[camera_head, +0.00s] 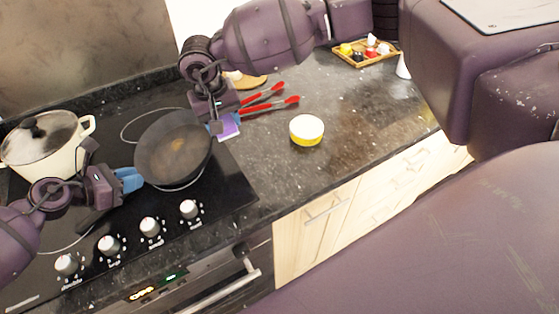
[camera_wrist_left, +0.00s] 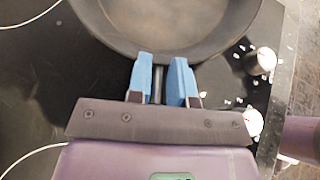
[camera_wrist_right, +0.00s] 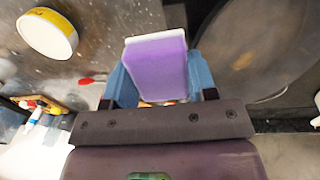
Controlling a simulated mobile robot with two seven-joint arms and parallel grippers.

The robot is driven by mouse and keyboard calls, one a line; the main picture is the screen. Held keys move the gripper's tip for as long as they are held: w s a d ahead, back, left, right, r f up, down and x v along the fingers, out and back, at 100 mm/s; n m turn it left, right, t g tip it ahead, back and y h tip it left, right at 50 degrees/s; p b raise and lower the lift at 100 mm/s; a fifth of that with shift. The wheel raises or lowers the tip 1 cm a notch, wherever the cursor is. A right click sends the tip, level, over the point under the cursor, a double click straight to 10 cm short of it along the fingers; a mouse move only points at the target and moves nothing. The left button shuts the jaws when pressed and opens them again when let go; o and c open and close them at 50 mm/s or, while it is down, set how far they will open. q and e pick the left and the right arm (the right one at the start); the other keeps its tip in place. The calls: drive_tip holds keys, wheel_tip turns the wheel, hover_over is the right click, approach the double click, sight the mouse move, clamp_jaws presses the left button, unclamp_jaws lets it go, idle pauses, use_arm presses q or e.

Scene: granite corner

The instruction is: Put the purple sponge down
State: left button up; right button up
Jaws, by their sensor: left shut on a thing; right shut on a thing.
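The purple sponge (camera_head: 229,127) is beside the right rim of the frying pan in the head view, partly hidden by my right gripper (camera_head: 222,124). In the right wrist view the sponge (camera_wrist_right: 158,70), purple with a pale face, is clamped between the blue fingers of my right gripper (camera_wrist_right: 160,75). Whether it touches the counter I cannot tell. My left gripper (camera_head: 128,180) is shut on the handle of the dark frying pan (camera_head: 172,150). In the left wrist view the handle (camera_wrist_left: 158,84) runs between the blue fingers; the pan (camera_wrist_left: 170,22) lies just beyond.
A cream pot (camera_head: 47,146) with a lid stands on the black hob at left. A wooden tray (camera_head: 363,54) of small items is at the back. Counter around the bowl is clear.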

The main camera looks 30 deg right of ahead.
drive_tip(key=n+y, duration=0.1)
approach(280, 163)
drive_tip(key=f, duration=0.7)
drive_tip(key=shift+w+d, duration=0.1)
drive_tip(key=shift+d, duration=0.1)
drive_tip(key=shift+f, duration=0.2)
drive_tip(key=o, duration=0.9)
wheel_tip(280, 163, up, 12)
drive_tip(key=shift+r, duration=0.2)
drive_tip(key=shift+o, duration=0.3)
